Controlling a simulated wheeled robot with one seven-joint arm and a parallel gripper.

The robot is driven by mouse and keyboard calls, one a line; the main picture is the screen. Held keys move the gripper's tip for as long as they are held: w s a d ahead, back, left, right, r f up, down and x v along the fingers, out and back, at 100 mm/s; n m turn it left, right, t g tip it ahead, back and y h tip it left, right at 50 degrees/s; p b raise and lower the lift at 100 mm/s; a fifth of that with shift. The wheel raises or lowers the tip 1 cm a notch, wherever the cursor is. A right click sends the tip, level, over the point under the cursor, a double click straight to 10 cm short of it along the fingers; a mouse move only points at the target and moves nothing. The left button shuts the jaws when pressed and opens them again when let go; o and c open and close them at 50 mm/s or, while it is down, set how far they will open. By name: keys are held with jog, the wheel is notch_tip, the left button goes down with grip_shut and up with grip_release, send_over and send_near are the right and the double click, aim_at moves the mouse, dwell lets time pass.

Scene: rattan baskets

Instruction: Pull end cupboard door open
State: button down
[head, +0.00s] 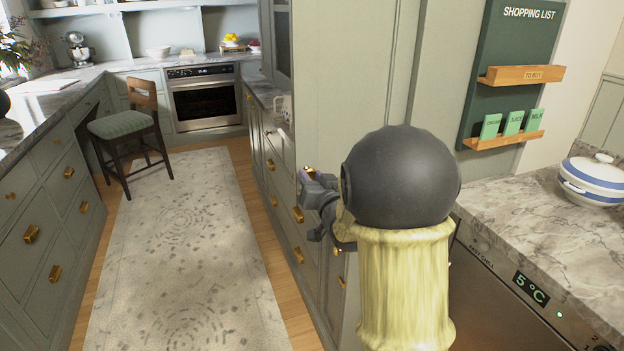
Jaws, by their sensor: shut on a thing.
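The end cupboard (345,70) is a tall grey-green unit in the middle of the head view. My gripper (308,178) is at mid-height by its left edge. The gripper is shut on a small brass handle (309,170), which shows only in part between the fingers. My own arm, with a dark round joint, covers the lower right part of the cupboard. I cannot tell from this view whether the door stands ajar.
Drawers with brass handles (298,215) lie below and left of my gripper. A patterned rug (185,250) covers the clear aisle. A chair (130,125) stands by the left counter (40,112). At right, a marble counter (540,215) holds a striped pot (592,182).

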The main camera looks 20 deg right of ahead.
jog(key=c, duration=1.1)
grip_release()
jog(key=shift+d, duration=0.15)
jog(key=shift+s, duration=0.1)
jog(key=shift+s, duration=0.25)
jog(key=s+b, duration=0.7)
jog(key=s, duration=0.9)
jog(key=shift+s+b, duration=0.35)
jog(key=shift+b, duration=0.05)
jog(key=shift+d, duration=0.1)
